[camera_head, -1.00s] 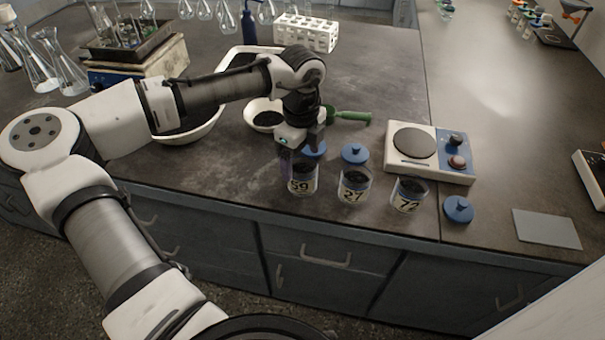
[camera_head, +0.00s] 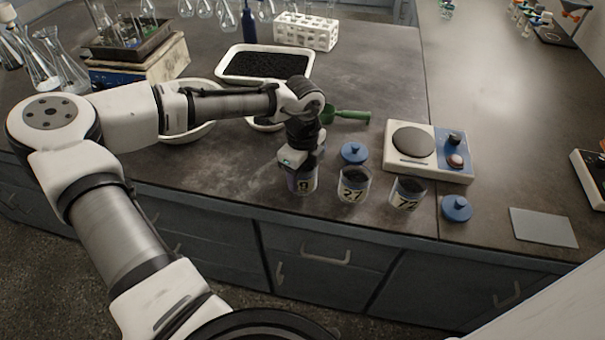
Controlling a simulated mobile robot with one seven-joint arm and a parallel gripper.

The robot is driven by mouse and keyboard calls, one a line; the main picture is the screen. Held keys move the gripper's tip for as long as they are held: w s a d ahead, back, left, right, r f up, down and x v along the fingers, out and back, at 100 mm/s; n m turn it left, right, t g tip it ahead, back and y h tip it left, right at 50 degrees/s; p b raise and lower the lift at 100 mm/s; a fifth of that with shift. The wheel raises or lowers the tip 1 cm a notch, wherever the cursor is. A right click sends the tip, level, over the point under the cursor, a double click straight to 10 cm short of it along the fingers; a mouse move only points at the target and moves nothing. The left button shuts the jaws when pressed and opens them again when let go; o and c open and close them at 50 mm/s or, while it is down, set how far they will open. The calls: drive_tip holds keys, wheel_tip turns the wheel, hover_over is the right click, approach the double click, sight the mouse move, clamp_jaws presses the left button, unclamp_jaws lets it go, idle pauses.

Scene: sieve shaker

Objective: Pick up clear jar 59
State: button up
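Clear jar 59 (camera_head: 303,186) stands upright near the front edge of the dark bench, the leftmost of three labelled jars. It has dark contents, and its label is now partly covered. My gripper (camera_head: 300,174) is lowered over this jar, with its fingers down around the jar's upper part. The fingertips are small and partly hidden against the jar, so I cannot tell whether they press on it. The jar appears to be still on the bench.
Jar 27 (camera_head: 353,186) stands close to the right, then jar 72 (camera_head: 406,193). Blue lids lie behind (camera_head: 354,152) and at the right (camera_head: 457,208). A hotplate (camera_head: 430,150), a green scoop (camera_head: 345,114) and a black-filled white tray (camera_head: 265,64) are farther back.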

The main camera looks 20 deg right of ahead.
drive_tip(key=c, duration=0.5)
drive_tip(key=shift+o, duration=0.2)
